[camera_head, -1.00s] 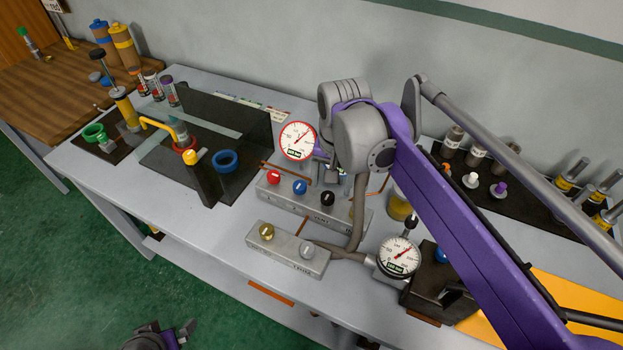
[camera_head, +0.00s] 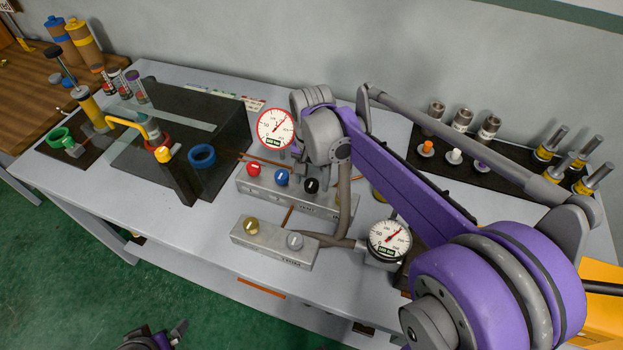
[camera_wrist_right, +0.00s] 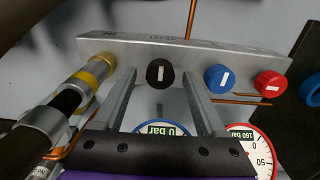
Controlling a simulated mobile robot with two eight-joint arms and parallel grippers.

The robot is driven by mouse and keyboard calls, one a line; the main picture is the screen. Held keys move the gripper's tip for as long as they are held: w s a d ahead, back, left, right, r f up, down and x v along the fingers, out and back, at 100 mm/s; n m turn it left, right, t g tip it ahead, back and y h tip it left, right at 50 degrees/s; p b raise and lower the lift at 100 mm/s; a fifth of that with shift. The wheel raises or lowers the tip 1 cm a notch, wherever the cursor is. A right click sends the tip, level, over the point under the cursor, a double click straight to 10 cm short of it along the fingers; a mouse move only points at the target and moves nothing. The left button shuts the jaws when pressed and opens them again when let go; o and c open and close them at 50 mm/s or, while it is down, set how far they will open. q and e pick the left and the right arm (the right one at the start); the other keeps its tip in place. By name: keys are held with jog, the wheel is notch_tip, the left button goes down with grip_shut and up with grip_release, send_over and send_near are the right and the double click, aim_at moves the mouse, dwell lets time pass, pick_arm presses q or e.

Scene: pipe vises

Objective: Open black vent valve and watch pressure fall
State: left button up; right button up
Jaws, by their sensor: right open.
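The black vent valve knob (camera_head: 311,186) is on a grey block (camera_head: 272,191), beside a blue knob (camera_head: 282,178) and a red knob (camera_head: 254,168). In the right wrist view the black knob (camera_wrist_right: 160,73) has an upright white mark. My right gripper (camera_wrist_right: 158,76) is open, its two fingers either side of the black knob; contact is unclear. A red-rimmed gauge (camera_head: 276,128) stands behind the block and reads 160 bar in the right wrist view (camera_wrist_right: 252,152). A blue-rimmed gauge (camera_wrist_right: 161,128) there reads 0 bar. My left gripper (camera_head: 178,333) is partly cut off at the bottom edge.
A front block (camera_head: 265,243) carries a brass and a silver knob. A black-rimmed gauge (camera_head: 390,240) stands to its right. A dark screen and blue ring (camera_head: 202,156) are left of the valve block. My right arm hides part of the bench's right side.

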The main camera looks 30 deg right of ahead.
jog(key=shift+f, duration=0.15)
grip_shut()
dwell(0.4)
